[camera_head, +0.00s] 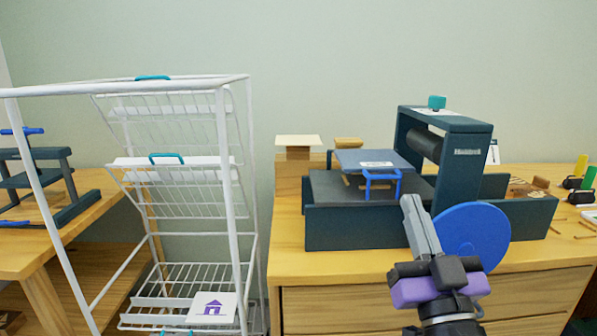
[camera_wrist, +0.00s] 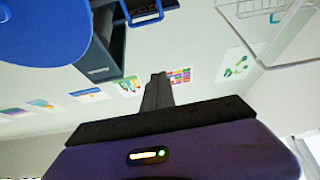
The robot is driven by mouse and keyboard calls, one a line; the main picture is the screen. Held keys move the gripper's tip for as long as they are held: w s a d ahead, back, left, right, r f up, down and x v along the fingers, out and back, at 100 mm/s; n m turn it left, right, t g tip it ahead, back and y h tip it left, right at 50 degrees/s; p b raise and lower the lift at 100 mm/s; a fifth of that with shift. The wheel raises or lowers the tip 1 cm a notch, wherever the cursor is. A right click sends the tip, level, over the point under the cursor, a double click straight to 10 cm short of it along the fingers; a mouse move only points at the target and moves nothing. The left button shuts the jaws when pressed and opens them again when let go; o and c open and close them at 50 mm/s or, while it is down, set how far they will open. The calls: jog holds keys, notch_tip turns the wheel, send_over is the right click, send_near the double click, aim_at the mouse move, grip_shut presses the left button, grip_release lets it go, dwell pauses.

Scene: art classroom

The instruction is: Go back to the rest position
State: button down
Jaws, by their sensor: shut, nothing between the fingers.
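My gripper (camera_head: 410,204) points up in front of the wooden cabinet in the head view, its grey fingers together and empty. In the wrist view the shut fingers (camera_wrist: 157,80) stand up from the purple gripper body, with nothing between them. Behind it in the head view is a dark teal press (camera_head: 350,236) with a roller and a blue hand wheel (camera_head: 472,237). The fingers overlap the press in the picture, just left of the wheel; I cannot tell how close they are to it. The wheel (camera_wrist: 42,30) also shows at the top left of the wrist view.
A white wire rack (camera_head: 228,160) with tilting shelves stands at left; a card with a purple house (camera_head: 211,308) lies on a low shelf. The cabinet top (camera_head: 287,245) carries the press, blocks and small tools. A wooden table (camera_head: 30,240) is at far left.

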jog(key=s+f+m+g+h, duration=0.1)
jog(key=s+f+g, duration=0.2)
jog(key=s+f, duration=1.5)
jog(key=s+d+f+g, duration=0.1)
jog(key=s+f+g, duration=0.1)
jog(key=s+f, duration=0.35)
jog(key=s+f+g, duration=0.2)
jog(key=s+f, duration=0.1)
jog(key=s, duration=0.6)
jog(key=s+d+f+g, duration=0.1)
jog(key=s+f+g, duration=0.1)
jog(key=s+f, duration=0.35)
notch_tip(320, 180, up, 24)
jog(key=s+p, duration=0.1)
jog(key=p, duration=2.1)
jog(key=shift+a+f+n+y, duration=0.2)
jog(key=shift+a+n+y, duration=0.1)
